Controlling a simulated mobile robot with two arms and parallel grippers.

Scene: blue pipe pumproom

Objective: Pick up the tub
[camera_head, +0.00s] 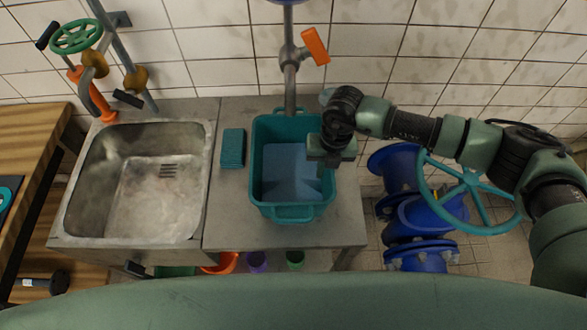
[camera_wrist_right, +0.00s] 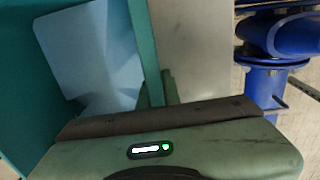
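The tub (camera_head: 292,213) is a teal, rectangular, open container with a handle at its near end. It stands upright on the grey counter beside the sink, and a light blue surface shows inside it. My right gripper (camera_head: 328,168) is at the tub's right rim. In the right wrist view, the tub's wall (camera_wrist_right: 142,45) runs between the fingers of my right gripper (camera_wrist_right: 156,92). One finger is inside and one outside, with no clear gap, so it looks shut on the rim. The fingertips are partly hidden. My left gripper is not in view.
A metal sink (camera_head: 140,185) is left of the tub, with a teal sponge-like block (camera_head: 232,148) between them. A pipe with an orange lever (camera_head: 315,46) rises behind the tub. Blue pipes (camera_head: 415,215) and a teal handwheel (camera_head: 470,190) stand right of the counter.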

